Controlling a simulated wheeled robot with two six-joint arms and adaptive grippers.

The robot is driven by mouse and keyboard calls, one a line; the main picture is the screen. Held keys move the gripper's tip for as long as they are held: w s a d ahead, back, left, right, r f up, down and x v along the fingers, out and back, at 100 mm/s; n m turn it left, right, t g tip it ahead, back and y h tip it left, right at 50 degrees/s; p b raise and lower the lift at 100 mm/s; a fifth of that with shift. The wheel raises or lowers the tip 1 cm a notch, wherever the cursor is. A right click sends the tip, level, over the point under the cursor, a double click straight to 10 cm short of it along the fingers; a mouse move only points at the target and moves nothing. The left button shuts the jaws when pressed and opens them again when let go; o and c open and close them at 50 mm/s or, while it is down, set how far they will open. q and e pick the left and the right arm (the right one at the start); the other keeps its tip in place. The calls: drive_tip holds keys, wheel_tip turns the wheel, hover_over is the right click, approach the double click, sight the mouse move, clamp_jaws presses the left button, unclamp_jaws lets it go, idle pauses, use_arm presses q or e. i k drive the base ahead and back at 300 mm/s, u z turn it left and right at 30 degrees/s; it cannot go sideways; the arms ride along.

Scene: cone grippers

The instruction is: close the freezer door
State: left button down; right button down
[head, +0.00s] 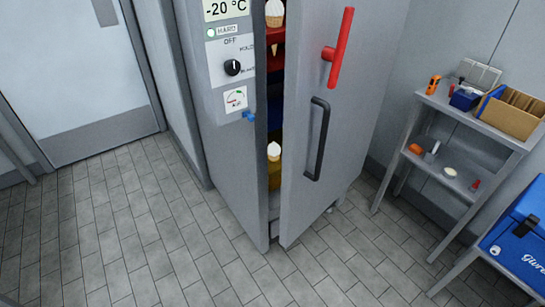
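The freezer is a tall grey cabinet with its door (335,120) standing ajar, leaving a narrow dark gap along the door's left edge. The door carries a black vertical handle (317,138) and a red lever (338,48) above it. Through the gap I see ice cream cones (274,152) on coloured holders. The freezer's side panel (228,130) has a -20 °C display (226,9), a black knob (232,68) and a small blue part (249,116) near the gap. Neither of my grippers shows in the head view.
A grey shelf unit (457,116) at the right holds a cardboard box (511,110), small tools and other items. A blue cooler box (520,236) stands at the lower right. Tiled floor (120,225) is clear in front and to the left. A grey door (75,75) is at the back left.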

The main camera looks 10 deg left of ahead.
sight(328, 134)
drive_tip(key=k, duration=0.6)
drive_tip(key=z, duration=1.15)
drive_tip(key=i, duration=0.5)
drive_tip(key=u, duration=0.1)
